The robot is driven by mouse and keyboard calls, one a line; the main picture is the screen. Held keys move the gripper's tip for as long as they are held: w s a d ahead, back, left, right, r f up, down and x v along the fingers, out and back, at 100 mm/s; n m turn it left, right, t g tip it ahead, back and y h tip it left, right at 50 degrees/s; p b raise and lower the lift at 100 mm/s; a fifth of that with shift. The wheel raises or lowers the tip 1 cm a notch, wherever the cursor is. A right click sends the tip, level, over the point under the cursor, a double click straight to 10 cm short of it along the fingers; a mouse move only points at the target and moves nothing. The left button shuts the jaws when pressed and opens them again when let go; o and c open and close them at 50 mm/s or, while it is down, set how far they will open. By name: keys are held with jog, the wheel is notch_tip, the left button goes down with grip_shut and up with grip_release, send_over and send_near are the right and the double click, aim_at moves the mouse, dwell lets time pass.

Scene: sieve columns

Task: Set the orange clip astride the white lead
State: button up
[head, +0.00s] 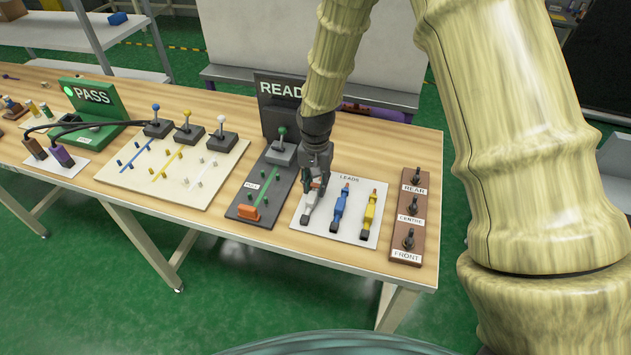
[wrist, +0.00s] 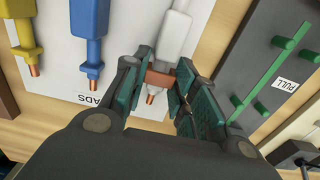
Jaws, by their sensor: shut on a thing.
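The white lead (head: 310,208) lies on the white board marked LEADS, left of the blue lead (head: 340,208) and the yellow lead (head: 370,212). It shows in the wrist view (wrist: 175,38), with its copper tip (wrist: 151,98) beyond the clip. My gripper (head: 317,182) is over the tip end of the white lead. In the wrist view my gripper (wrist: 163,84) is shut on the orange clip (wrist: 160,78), which lies across the lead near its tip. I cannot tell whether the clip touches the lead or is seated on it.
Left of the leads board (head: 300,225) is a dark board with a green rod, an orange block (head: 248,212) and a green-knobbed lever (head: 281,145) before a READ sign. A brown switch panel (head: 408,230) stands at the right. The table's front edge is close to the boards.

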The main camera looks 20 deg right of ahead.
aim_at(316, 185)
jog(key=shift+f, duration=0.3)
jog(key=o, duration=0.7)
jog(key=shift+o, duration=0.2)
notch_tip(316, 185, up, 13)
jog(key=b, duration=0.1)
jog(key=shift+r+b, duration=0.15)
jog(key=shift+b, duration=0.25)
